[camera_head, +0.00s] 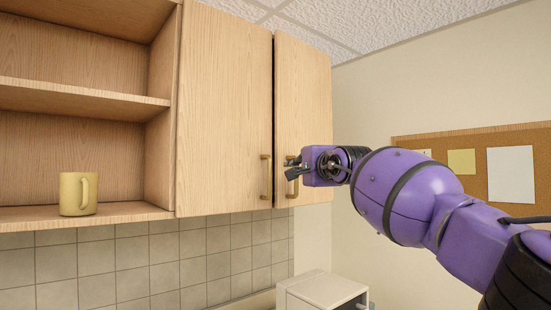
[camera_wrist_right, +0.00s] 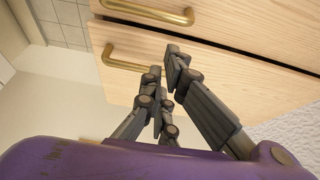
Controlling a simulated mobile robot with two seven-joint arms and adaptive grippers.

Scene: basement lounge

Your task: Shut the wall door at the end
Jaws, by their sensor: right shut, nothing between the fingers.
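The end wall door (camera_head: 303,100) is the rightmost light-wood cabinet door. It stands nearly flush with its neighbour, with a narrow dark gap along its left edge. Its brass handle (camera_head: 291,178) is low on that edge, partly hidden by my gripper, and it also shows in the right wrist view (camera_wrist_right: 124,64). My right gripper (camera_head: 290,168) is shut and empty, in front of the door at the handle. In the right wrist view its dark fingers (camera_wrist_right: 165,72) are beside the handle, against or just off the wood; I cannot tell if they touch. My left gripper is out of view.
The neighbouring door (camera_head: 225,110) is shut and has its own brass handle (camera_head: 265,177). Open shelves at the left hold a yellow mug (camera_head: 78,194). A white box-like appliance (camera_head: 322,291) stands below. A corkboard (camera_head: 470,150) hangs on the right wall behind my arm.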

